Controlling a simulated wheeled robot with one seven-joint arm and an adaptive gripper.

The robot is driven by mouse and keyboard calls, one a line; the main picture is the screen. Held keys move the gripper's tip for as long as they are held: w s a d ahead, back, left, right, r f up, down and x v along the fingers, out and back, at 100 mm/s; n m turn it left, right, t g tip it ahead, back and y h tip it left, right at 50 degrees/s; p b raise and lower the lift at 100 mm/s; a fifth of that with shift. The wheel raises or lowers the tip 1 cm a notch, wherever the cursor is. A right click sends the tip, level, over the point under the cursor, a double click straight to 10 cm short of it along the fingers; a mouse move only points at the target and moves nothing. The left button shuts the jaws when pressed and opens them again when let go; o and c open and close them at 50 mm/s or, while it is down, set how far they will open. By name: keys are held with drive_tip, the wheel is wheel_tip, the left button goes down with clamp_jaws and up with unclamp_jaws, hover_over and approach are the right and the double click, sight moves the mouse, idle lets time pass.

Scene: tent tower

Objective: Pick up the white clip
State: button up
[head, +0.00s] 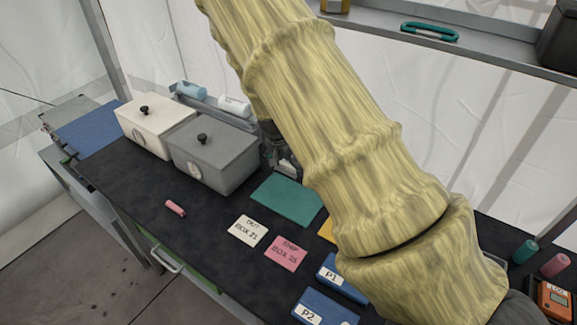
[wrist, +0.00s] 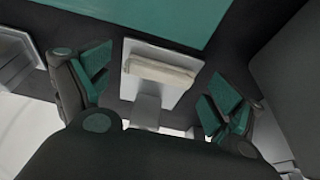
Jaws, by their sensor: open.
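In the wrist view, a whitish bar-shaped piece (wrist: 160,71), which looks like the white clip, lies across a light grey square plate (wrist: 134,90) on a stand. My gripper (wrist: 157,86) is open, with one green-padded finger to the left of the plate and the other to the right. I see no finger touching the piece. In the head view, my gripper (head: 280,157) is mostly hidden behind my arm, just right of the grey box. The clip cannot be made out clearly there.
A grey lidded box (head: 213,160) and a white lidded box (head: 154,125) stand left of my gripper. A green mat (head: 287,198) lies in front of it. Cards, blue P1 (head: 343,278) and P2 (head: 325,308) items and a pink cylinder (head: 175,208) lie on the dark table.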

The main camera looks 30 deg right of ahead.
drive_tip(key=c, duration=0.8)
drive_tip(key=shift+r, duration=0.1)
